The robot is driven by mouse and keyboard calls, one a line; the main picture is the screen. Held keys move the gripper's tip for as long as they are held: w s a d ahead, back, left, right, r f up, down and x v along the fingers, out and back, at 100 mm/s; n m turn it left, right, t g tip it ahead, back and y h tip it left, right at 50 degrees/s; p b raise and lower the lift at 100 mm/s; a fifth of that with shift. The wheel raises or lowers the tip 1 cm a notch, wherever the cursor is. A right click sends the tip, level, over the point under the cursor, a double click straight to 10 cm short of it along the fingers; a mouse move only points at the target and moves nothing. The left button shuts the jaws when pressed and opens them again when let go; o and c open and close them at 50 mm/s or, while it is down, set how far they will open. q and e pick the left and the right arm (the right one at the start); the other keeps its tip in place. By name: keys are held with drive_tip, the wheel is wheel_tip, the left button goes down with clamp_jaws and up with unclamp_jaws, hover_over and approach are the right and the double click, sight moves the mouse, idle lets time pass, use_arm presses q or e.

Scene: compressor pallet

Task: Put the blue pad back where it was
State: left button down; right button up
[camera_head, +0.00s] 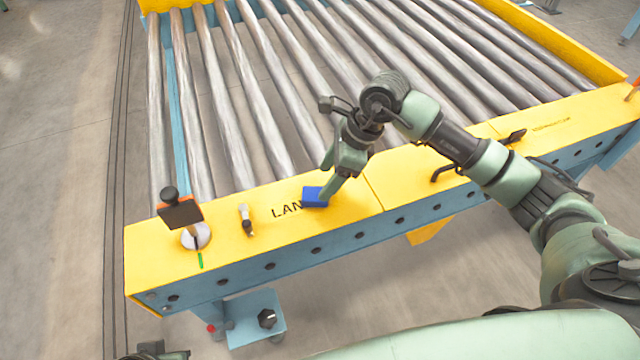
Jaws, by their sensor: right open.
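The blue pad (314,197) lies on the yellow front rail (350,200) of the roller conveyor, over the end of the black lettering that starts with "LAN". My right gripper (328,190) reaches down from the right, its fingers open at the pad's right side. A finger overlaps the pad's right edge in the picture; I cannot tell whether it touches. The pad is small and box-like, and appears to rest on the rail. My left gripper's fingers are not in view; only a dark part shows at the bottom left edge.
Metal rollers (235,100) fill the conveyor behind the rail. Left of the pad stand a small black-and-white item (247,220) and a dark plate on a post (181,213) above a white disc. A black handle (450,174) is on the rail to the right.

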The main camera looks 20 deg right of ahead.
drive_tip(key=w+v, duration=0.1)
drive_tip(key=v, duration=0.5)
drive_tip(key=s+a+r+m+t+y, duration=0.1)
drive_tip(key=s+a+r+m+y, duration=0.1)
drive_tip(key=a+r+y, duration=0.55)
drive_tip(key=s+a+r+m+t+y, duration=0.1)
drive_tip(key=s+a+r+m+y, duration=0.25)
drive_tip(key=a, duration=0.75)
drive_tip(key=w+d+r+m+t+y, duration=0.3)
drive_tip(key=r+m+t, duration=0.5)
drive_tip(key=m+t, duration=0.15)
drive_tip(key=w+d+f+m+t+h, duration=0.35)
drive_tip(key=d+m+t+h, duration=0.6)
drive_tip(key=m, duration=0.75)
drive_tip(key=s+d+f+m+g+h, duration=0.2)
drive_tip(key=d+f+m+g+h, duration=0.55)
drive_tip(key=f+m+h, duration=0.4)
drive_tip(key=s+f+m+g+y, duration=0.3)
drive_tip(key=s+f+g, duration=0.8)
drive_tip(key=s+f, duration=0.7)
drive_tip(key=s+m, duration=0.1)
drive_tip(key=s, duration=0.4)
drive_tip(key=shift+a+f+p, duration=0.3)
drive_tip(key=shift+f+p, duration=0.05)
